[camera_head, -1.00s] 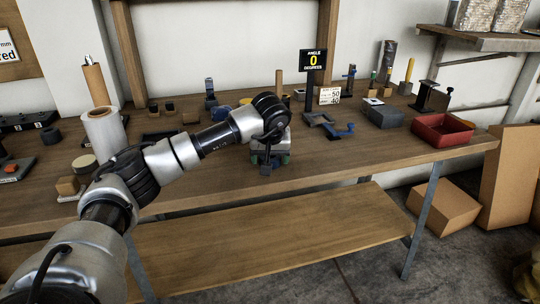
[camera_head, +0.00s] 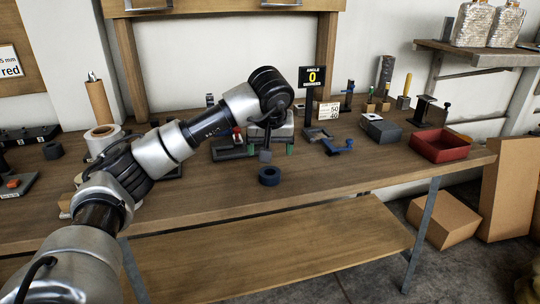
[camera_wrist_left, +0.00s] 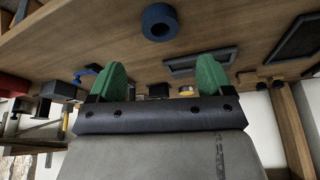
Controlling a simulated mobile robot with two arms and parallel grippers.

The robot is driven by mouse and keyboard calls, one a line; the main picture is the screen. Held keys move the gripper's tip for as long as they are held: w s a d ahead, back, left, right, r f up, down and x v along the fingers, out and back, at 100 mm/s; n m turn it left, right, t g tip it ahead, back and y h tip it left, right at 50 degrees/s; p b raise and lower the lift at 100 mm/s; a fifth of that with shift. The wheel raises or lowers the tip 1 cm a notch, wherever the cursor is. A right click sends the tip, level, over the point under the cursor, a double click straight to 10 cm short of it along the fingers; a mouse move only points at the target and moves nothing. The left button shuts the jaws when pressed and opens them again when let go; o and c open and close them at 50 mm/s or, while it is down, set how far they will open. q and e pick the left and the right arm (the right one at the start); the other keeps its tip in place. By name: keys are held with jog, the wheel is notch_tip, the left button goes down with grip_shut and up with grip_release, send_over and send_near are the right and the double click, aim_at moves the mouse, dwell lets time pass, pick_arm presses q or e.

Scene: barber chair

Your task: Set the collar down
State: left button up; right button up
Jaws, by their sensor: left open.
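The collar, a dark blue ring (camera_head: 269,176), lies flat on the wooden bench near its front edge. Its hole faces up. It also shows in the left wrist view (camera_wrist_left: 160,22), beyond the fingertips and touching neither finger. My left gripper (camera_head: 270,149) is mostly hidden behind its own wrist, with green fingertips showing. In the left wrist view the two green fingers (camera_wrist_left: 158,70) are spread apart with nothing between them. The gripper is above the bench, farther back than the collar. My right gripper is not in view.
The workbench (camera_head: 370,174) is clear right of the collar. A grey fixture (camera_head: 228,149) sits left of the gripper.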

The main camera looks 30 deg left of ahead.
pick_arm(q)
jog(key=s+d+f+n+t+h, duration=0.15)
jog(key=d+f+n+h, duration=0.45)
jog(key=d+h, duration=0.6)
jog(key=s+d+f+n+t+h, duration=0.1)
jog(key=d+f+n+t+h, duration=0.15)
jog(key=d+n+h, duration=0.95)
jog(key=s+a+f+n+t+y, duration=0.1)
jog(key=a+f+n+t+y, duration=0.25)
jog(key=f+n+y, duration=0.85)
jog(key=s+a+f+n+t+y, duration=0.1)
jog(key=a+f+n+t+y, duration=0.35)
jog(key=n, duration=1.25)
jog(key=s+f+n+g+y, duration=0.2)
jog(key=s+f+n+g, duration=0.4)
jog(key=s+f, duration=0.5)
jog(key=s+a+f+n+g+y, duration=0.1)
jog(key=s+f+n+g, duration=0.6)
jog(key=s, duration=0.8)
notch_tip(320, 180, down, 6)
jog(key=n+y, duration=0.1)
jog(key=n, duration=0.2)
jog(key=shift+s+r+y, duration=0.15)
jog(key=shift+r+y, duration=0.05)
jog(key=shift+y, duration=0.15)
